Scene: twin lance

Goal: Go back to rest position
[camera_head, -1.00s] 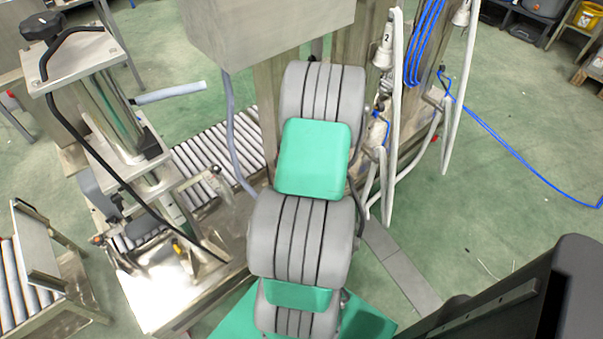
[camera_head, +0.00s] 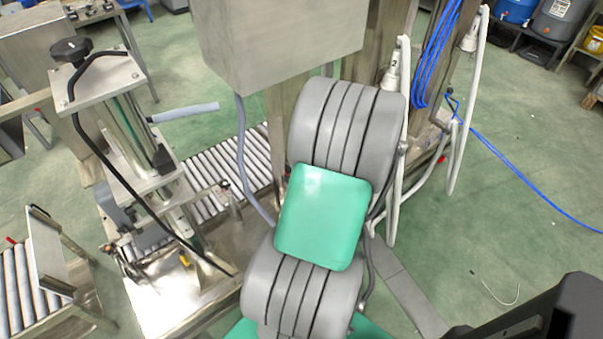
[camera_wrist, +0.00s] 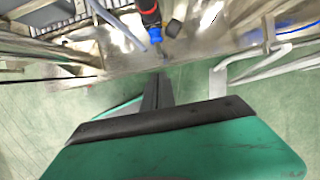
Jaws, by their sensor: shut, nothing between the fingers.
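My gripper (camera_wrist: 160,80) shows in the wrist view. Its two dark fingers are together, with nothing visible between them, and extend from a black bar on a green body. They point toward a metal bench or frame (camera_wrist: 110,62), with green floor around them. I cannot tell any contact from this view. In the head view my grey and green arm is folded in the middle, in front of the machine, and the gripper is hidden there.
A steel machine with a box (camera_head: 285,45) stands close behind my arm. A roller conveyor (camera_head: 232,165) and a clamp stand (camera_head: 125,125) are at left. White hoses (camera_head: 397,150) and blue tubing (camera_head: 520,175) hang at right. Green floor (camera_head: 510,235) is open at right.

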